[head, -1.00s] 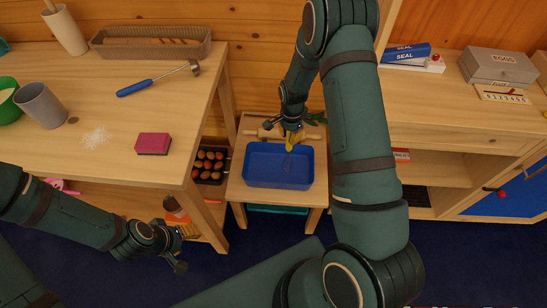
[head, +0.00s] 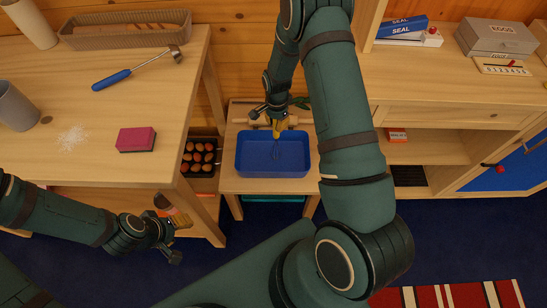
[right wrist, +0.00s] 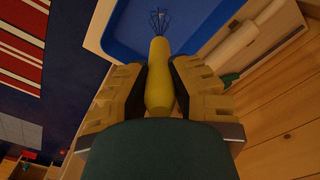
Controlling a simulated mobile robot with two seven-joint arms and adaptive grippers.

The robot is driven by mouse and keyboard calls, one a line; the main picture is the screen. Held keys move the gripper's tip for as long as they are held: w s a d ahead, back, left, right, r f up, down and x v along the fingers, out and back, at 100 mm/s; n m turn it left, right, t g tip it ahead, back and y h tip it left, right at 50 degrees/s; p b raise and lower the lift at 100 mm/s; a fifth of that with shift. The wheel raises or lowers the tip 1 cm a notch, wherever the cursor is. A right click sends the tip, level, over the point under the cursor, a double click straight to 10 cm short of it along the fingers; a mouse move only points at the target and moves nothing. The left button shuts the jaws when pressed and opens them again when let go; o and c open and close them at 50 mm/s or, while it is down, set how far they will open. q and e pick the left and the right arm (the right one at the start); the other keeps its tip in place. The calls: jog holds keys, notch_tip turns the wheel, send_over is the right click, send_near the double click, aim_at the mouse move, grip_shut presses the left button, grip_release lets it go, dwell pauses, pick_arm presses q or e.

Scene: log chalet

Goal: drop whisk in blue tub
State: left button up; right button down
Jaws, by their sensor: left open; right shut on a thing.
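My right gripper (right wrist: 160,85) is shut on the handle in the right wrist view. In the head view my right gripper (head: 276,122) is over the back part of the blue tub (head: 272,170), with the whisk's wires pointing down over the tub's inside. The gap between wires and tub floor cannot be told. The tub stands on a small wooden table (head: 228,184). My left gripper (head: 174,240) is open and empty, low beside the left workbench.
A rolling pin (head: 298,121) lies behind the tub. A crate of eggs (head: 201,171) stands beside the small table. A wooden cabinet (head: 450,120) is at right.

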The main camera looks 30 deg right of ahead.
jog(key=shift+f, duration=0.1)
jog(key=c, duration=0.9)
grip_release()
notch_tip(320, 180, up, 12)
jog(key=s+a+f+n+y, duration=0.1)
jog(key=s+a+f+n, duration=0.2)
jog(key=a, duration=0.4)
jog(key=s+a+f+n+t+y, duration=0.1)
jog(key=s+a+f+n, duration=0.3)
jog(key=s+a+n, duration=0.2)
jog(key=s+a+f+n+y, duration=0.1)
jog(key=s+a+f+n, duration=0.3)
jog(key=s+a, duration=0.4)
jog(key=shift+s+a+n+t+y, duration=0.2)
jog(key=shift+a+n+t+y, duration=0.15)
jog(key=shift+a, duration=0.2)
